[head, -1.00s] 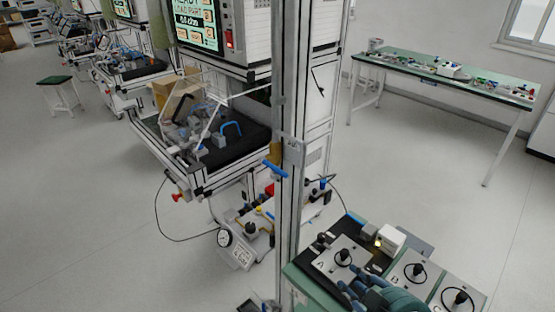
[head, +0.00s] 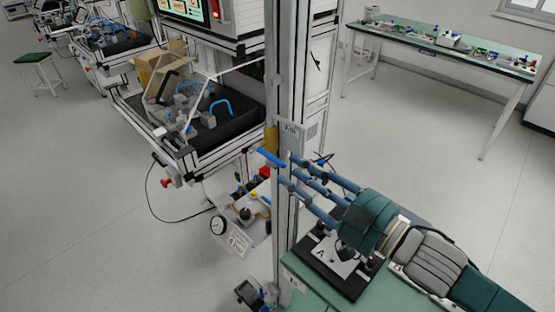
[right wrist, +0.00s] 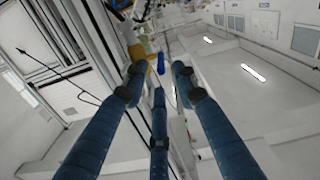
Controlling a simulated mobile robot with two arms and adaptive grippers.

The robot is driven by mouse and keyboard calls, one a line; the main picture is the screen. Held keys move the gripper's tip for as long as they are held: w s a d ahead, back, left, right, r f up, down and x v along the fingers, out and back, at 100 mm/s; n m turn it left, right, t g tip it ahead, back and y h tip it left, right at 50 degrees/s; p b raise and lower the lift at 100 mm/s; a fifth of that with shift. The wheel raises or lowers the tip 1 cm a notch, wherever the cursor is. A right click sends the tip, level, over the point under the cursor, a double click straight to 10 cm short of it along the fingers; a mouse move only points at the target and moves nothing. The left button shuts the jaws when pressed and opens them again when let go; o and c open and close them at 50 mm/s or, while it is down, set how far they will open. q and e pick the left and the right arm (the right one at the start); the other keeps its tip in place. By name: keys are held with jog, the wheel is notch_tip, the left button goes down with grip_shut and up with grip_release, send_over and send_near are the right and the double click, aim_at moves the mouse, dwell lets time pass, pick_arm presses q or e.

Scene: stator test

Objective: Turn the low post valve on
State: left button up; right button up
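A valve with a yellow body (head: 270,139) and a blue lever (head: 271,157) is mounted on the upright metal post (head: 284,90). The lever sticks out sideways from the post, tilted slightly down to the right. My right gripper (head: 291,171) reaches in from the right, with its three blue fingers spread and pointing at the post. The fingertips are close to the lever's right end; contact cannot be told. In the right wrist view the lever (right wrist: 160,64) shows beyond the open fingers (right wrist: 158,75), with nothing between them. My left gripper is out of view.
Below the right arm is a green bench (head: 312,288) with a black panel and a plate marked A (head: 335,256).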

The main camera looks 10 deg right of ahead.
aim_at(277, 159)
jog(key=p+x, duration=0.1)
jog(key=x, duration=0.4)
jog(key=shift+r+p, duration=0.2)
jog(key=shift+p, duration=0.1)
jog(key=shift+w+a+f, duration=0.15)
jog(key=shift+w+a, duration=0.15)
jog(key=shift+c, duration=0.2)
grip_shut()
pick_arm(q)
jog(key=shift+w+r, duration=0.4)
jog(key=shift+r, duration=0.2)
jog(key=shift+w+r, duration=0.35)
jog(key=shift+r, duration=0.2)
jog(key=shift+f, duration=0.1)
pick_arm(e)
jog(key=shift+f, duration=0.1)
